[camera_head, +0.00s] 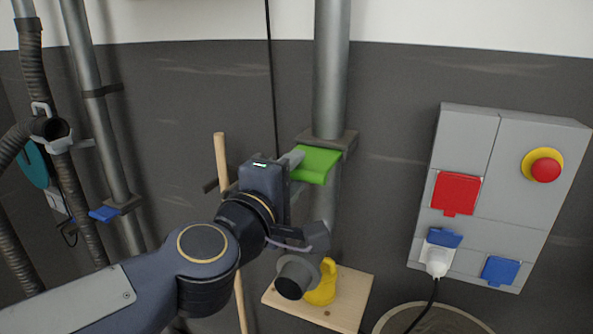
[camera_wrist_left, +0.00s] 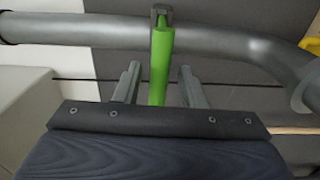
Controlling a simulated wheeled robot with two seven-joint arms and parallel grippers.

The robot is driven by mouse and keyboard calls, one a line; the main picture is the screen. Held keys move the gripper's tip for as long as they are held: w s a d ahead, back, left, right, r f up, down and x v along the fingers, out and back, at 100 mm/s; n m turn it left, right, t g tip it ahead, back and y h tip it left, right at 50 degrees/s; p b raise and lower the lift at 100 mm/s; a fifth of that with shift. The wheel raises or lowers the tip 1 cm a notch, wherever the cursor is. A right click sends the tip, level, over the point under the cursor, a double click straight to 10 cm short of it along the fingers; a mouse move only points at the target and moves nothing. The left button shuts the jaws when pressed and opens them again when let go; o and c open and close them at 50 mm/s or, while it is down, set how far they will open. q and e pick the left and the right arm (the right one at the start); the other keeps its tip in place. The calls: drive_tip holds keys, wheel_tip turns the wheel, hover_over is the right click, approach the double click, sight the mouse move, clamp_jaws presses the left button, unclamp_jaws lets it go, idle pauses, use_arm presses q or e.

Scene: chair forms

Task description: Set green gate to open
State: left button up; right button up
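The green gate (camera_head: 315,163) is a flat plate sticking out of a dark collar (camera_head: 328,140) on the grey vertical pipe (camera_head: 332,70). My left gripper (camera_head: 291,160) is at its left edge in the head view. In the left wrist view, the green gate (camera_wrist_left: 161,65) shows edge-on, and its near end lies between the two fingers of my left gripper (camera_wrist_left: 160,86). The fingers are apart, with a gap on each side of the plate. The wrist and fingers hide part of the pipe and gate in the head view. My right gripper is out of view.
A wooden stick (camera_head: 221,155) stands just behind my left wrist. Below are a wooden board (camera_head: 350,295) and a yellow part (camera_head: 324,284). A blue gate (camera_head: 104,213) is on the left pipe. A grey electrical panel (camera_head: 480,235) hangs at the right.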

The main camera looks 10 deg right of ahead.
use_arm(q)
drive_tip(key=p+v, duration=0.1)
drive_tip(key=v, duration=0.5)
drive_tip(key=shift+s, duration=0.15)
drive_tip(key=shift+a, duration=0.1)
drive_tip(key=s+a+f+m+g, duration=0.1)
drive_tip(key=a+f+m, duration=0.2)
drive_tip(key=a, duration=0.2)
drive_tip(key=a+f+m+g, duration=0.1)
drive_tip(key=a+f+m, duration=0.15)
drive_tip(key=a, duration=0.25)
drive_tip(key=s+a+f+m+g+y, duration=0.2)
drive_tip(key=s+a+f+g+y, duration=0.1)
drive_tip(key=s+a+f, duration=0.4)
drive_tip(key=s+a+f+m+g+y+p, duration=0.1)
drive_tip(key=s+a+f+m+g+y, duration=0.1)
drive_tip(key=s+a+f, duration=0.5)
wheel_tip(320, 180, down, 6)
drive_tip(key=shift+s+a+f+g+y+p, duration=0.2)
drive_tip(key=shift+a+g+y+p, duration=0.3)
drive_tip(key=shift+g, duration=0.7)
drive_tip(key=shift+d, duration=0.15)
